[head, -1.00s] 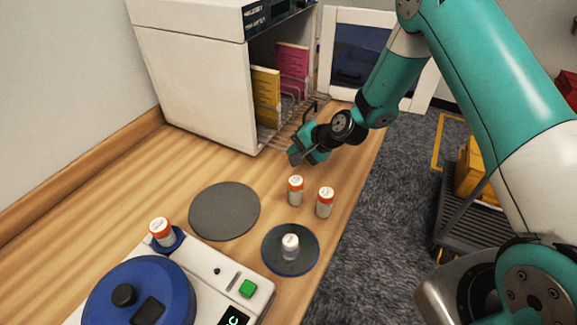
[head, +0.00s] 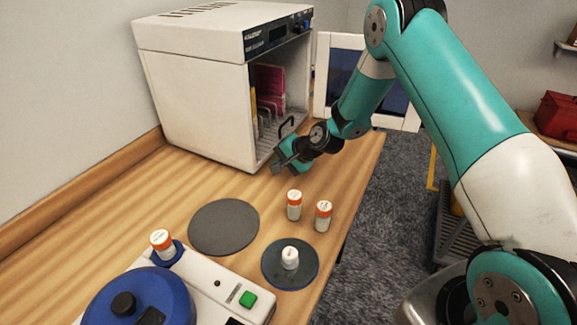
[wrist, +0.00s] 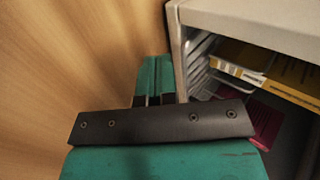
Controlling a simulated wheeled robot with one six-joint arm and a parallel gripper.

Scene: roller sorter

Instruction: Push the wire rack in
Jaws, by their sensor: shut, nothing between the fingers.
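The wire rack (head: 266,124) is inside the open white cabinet (head: 195,90), carrying a magenta packet (head: 270,85) and a yellow packet (head: 253,103). In the wrist view the rack's white wires (wrist: 198,62) show just inside the cabinet's edge, beside the yellow packet (wrist: 240,62). My gripper (head: 277,166) is shut and empty, low in front of the opening. It also shows in the wrist view (wrist: 153,75), to the left of the cabinet edge. My arm's end hides part of the rack's front; contact cannot be told.
The cabinet door (head: 335,75) stands open behind my arm. Two orange-capped vials (head: 294,205) (head: 323,216) stand on the wooden bench in front of my gripper. A grey disc (head: 223,227), a dark blue disc (head: 276,274) with a white vial and a blue-lidded device (head: 140,297) lie nearer.

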